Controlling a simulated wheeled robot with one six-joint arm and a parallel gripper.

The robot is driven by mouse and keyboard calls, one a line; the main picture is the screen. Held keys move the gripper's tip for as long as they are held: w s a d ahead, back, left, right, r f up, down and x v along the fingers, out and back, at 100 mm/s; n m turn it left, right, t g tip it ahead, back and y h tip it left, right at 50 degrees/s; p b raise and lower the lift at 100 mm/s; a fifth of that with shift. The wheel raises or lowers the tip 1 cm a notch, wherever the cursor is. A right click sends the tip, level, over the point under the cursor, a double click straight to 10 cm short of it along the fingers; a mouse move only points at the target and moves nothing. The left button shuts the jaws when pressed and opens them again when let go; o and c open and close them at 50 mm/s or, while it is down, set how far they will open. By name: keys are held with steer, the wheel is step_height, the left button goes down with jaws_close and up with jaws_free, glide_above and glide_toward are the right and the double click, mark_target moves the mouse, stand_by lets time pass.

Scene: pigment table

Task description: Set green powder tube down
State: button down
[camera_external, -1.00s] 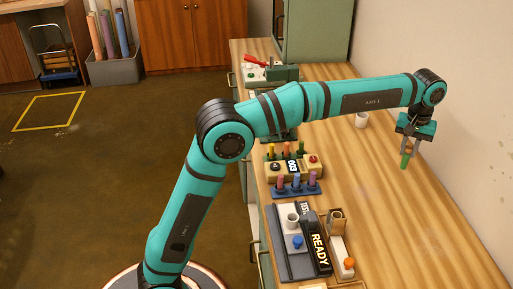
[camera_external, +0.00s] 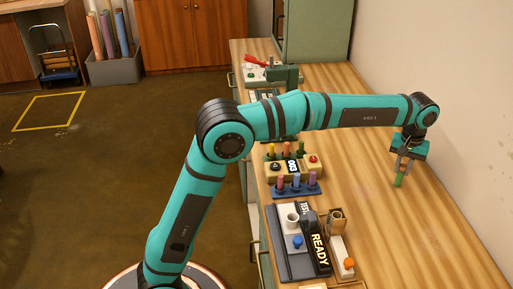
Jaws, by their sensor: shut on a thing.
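My gripper (camera_external: 402,166) points down over the right part of the wooden table (camera_external: 437,232). It is shut on the green powder tube (camera_external: 399,180). The tube hangs roughly upright below the fingers. Its lower end is close to the table top, and I cannot tell whether it touches. Its upper part is hidden between the fingers.
A blue rack (camera_external: 296,191) with several coloured tubes stands left of my gripper. A grey station with a READY sign (camera_external: 320,250) and a small wooden holder (camera_external: 337,222) stand nearer the front. The table around the green tube is clear. A wall rises at the right.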

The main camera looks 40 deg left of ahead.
steer(key=c, duration=1.3)
jaws_free()
steer(key=shift+o, duration=0.2)
step_height(320, 180, up, 12)
steer(key=shift+r, duration=0.1)
steer(key=s+a+r+t+h, duration=0.1)
steer(key=s+a+r+t, duration=0.2)
steer(key=a, duration=0.7)
steer(key=s+a+r+m+t+h, duration=0.1)
steer(key=s+a+r+t, duration=0.2)
steer(key=a, duration=0.7)
steer(key=s+a+r+t+h, duration=0.1)
steer(key=s+a+r+t, duration=0.2)
steer(key=a, duration=0.7)
steer(key=s+a+f+t+y, duration=0.1)
steer(key=s+a+t, duration=0.3)
steer(key=s+a, duration=0.5)
steer(key=s+a+f+m+t+y, duration=0.1)
steer(key=s+a+t, duration=0.3)
steer(key=s+a, duration=0.5)
steer(key=s+f+y, duration=0.1)
steer(key=s, duration=0.4)
steer(key=shift+f, duration=0.2)
